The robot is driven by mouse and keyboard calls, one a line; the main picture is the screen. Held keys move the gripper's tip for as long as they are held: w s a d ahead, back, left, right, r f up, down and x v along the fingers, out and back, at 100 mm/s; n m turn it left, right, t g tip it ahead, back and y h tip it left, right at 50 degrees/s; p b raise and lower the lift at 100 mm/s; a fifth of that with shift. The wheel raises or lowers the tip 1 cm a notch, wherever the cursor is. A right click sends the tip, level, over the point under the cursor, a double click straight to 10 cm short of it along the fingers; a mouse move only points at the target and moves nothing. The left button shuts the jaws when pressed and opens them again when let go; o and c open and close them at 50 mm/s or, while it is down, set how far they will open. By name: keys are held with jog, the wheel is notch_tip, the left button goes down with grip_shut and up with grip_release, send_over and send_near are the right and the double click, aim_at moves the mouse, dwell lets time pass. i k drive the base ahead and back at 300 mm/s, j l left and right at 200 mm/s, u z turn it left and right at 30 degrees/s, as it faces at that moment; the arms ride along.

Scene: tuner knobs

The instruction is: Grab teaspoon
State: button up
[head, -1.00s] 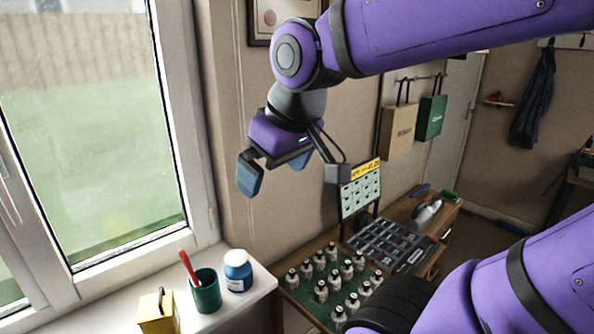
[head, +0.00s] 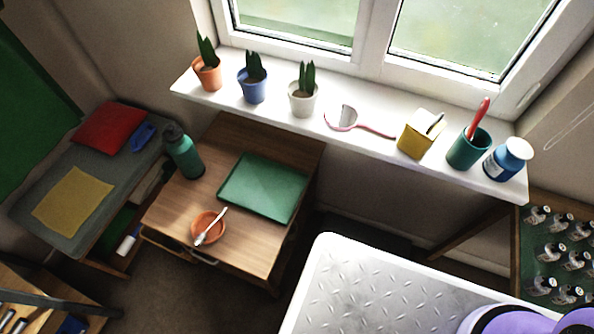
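A pale teaspoon (head: 211,226) rests tilted in a small orange bowl (head: 203,232), with its ends reaching past the rim. The bowl stands near the front left of a wooden table (head: 262,227), left of centre in the head view. My gripper is outside the current head view, so its distance from the teaspoon and its opening do not show. Only purple parts of my arm (head: 510,322) show at the lower right corner.
A green tray (head: 264,188) and a green bottle (head: 183,152) share the table. The windowsill (head: 378,110) behind holds potted plants, a hand mirror (head: 352,122), a yellow box (head: 418,137), a green cup (head: 467,150) and a blue jar (head: 506,160).

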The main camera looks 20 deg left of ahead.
aim_at(200, 239)
jog(key=u, duration=2.1)
